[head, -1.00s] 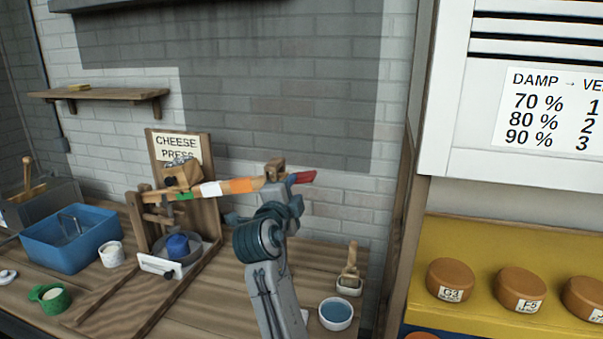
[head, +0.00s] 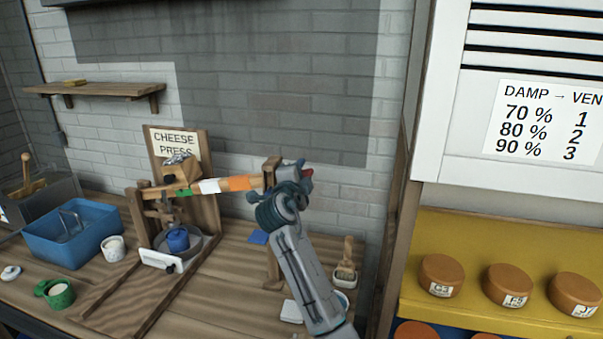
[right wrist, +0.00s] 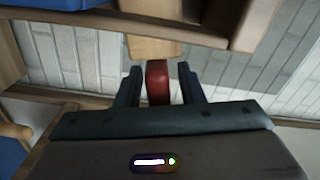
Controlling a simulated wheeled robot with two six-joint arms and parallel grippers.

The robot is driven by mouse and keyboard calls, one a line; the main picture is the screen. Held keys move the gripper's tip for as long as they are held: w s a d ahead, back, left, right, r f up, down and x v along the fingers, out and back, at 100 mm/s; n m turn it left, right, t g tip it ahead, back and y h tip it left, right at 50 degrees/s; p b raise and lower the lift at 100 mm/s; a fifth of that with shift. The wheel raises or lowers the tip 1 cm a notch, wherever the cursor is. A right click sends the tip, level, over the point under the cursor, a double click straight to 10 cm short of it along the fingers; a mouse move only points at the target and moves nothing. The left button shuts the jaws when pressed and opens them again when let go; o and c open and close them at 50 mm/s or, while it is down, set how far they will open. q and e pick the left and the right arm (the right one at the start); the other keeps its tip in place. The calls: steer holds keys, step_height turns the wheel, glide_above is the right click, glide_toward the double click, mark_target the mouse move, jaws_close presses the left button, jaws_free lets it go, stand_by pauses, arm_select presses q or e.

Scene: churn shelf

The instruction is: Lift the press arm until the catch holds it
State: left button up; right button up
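The press arm (head: 208,186) is a wooden lever with green, white and orange bands and a red end (head: 308,174). It slopes slightly up to the right from the cheese press (head: 205,215). A wooden post (head: 271,164) with a notched top stands by the orange part; whether its catch bears the arm cannot be told. My right gripper (head: 300,178) is at the red end. In the right wrist view the red end (right wrist: 158,82) lies between the two fingers (right wrist: 159,88), with narrow gaps on both sides. My left gripper is not in view.
Under the press arm a blue pot (head: 178,238) sits in the press. A blue tub (head: 70,235), a white cup (head: 113,248) and a green cup (head: 57,293) stand at the left. A brush (head: 346,262) is right of my arm. Yellow shelving (head: 480,245) holds cheeses.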

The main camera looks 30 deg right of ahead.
jaws_close()
steer(key=shift+w+a+r+b, duration=0.15)
steer(key=shift+r+b, duration=0.15)
steer(key=shift+r, duration=0.3)
steer(key=shift+w+a+r+b, duration=0.1)
steer(key=shift+r+b, duration=0.2)
steer(key=shift+r, duration=0.25)
steer(key=shift+r+n, duration=0.25)
steer(key=shift+n, duration=0.05)
steer(key=shift+o, duration=0.7)
jaws_free()
